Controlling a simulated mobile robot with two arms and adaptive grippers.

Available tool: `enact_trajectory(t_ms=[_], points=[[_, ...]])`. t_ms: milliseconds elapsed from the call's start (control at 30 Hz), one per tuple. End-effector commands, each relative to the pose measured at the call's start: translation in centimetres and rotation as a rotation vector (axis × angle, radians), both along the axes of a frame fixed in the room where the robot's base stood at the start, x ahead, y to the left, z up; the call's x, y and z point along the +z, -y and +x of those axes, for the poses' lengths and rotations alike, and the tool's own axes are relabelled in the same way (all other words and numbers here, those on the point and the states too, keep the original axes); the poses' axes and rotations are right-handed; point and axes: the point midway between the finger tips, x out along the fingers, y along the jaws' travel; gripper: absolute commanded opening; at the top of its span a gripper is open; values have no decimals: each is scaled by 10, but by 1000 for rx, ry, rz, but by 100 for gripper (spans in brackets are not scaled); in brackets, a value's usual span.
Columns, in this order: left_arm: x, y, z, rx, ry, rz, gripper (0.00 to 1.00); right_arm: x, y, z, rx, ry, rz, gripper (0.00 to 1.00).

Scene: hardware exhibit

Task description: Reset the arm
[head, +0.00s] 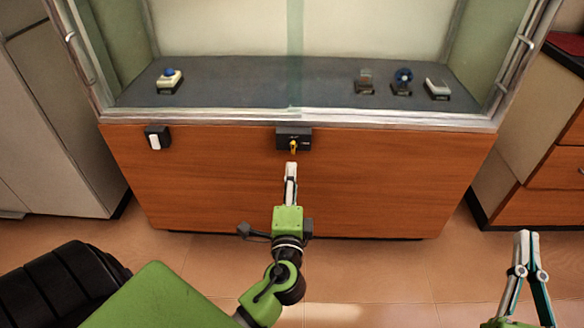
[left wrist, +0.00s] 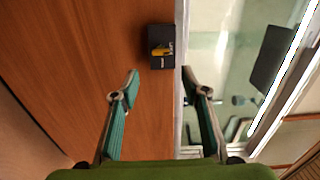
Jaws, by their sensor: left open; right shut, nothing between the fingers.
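My left gripper (head: 291,170) is seen edge-on in the head view, in front of the wooden cabinet front. It points at a black box (head: 294,136) with a yellow knob or key (head: 293,147). In the left wrist view the left gripper (left wrist: 160,78) is open, with nothing between its fingers. The black box (left wrist: 154,62) and its yellow part (left wrist: 160,50) lie just beyond the fingertips, apart from them. My right gripper (head: 527,236) is at the lower right of the head view, pointing up, its fingertips together and empty, clear of the furniture.
A glass display case (head: 220,112) tops the wooden cabinet (head: 200,185). It holds a blue-topped button device (head: 169,80) and several small devices at right, including a blue fan (head: 402,78). A white switch (head: 155,141) is on the cabinet front. Free floor (head: 375,275) lies before it.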

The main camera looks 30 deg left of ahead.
Motion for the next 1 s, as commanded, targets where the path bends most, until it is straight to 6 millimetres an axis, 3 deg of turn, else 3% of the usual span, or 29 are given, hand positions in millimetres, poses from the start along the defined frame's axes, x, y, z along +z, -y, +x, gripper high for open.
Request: enact_trajectory(t_ms=[200,767,867,1000], points=[[0,8,-14,1,0,0,42,0,0,0,0,0,0,0],[0,9,-14,-4,3,-8,42,0,0,0,0,0,0,0],[-2,18,-11,-44,13,-75,42,0,0,0,0,0,0,0],[-1,56,-4,-197,61,-327,42,0,0,0,0,0,0,0]])
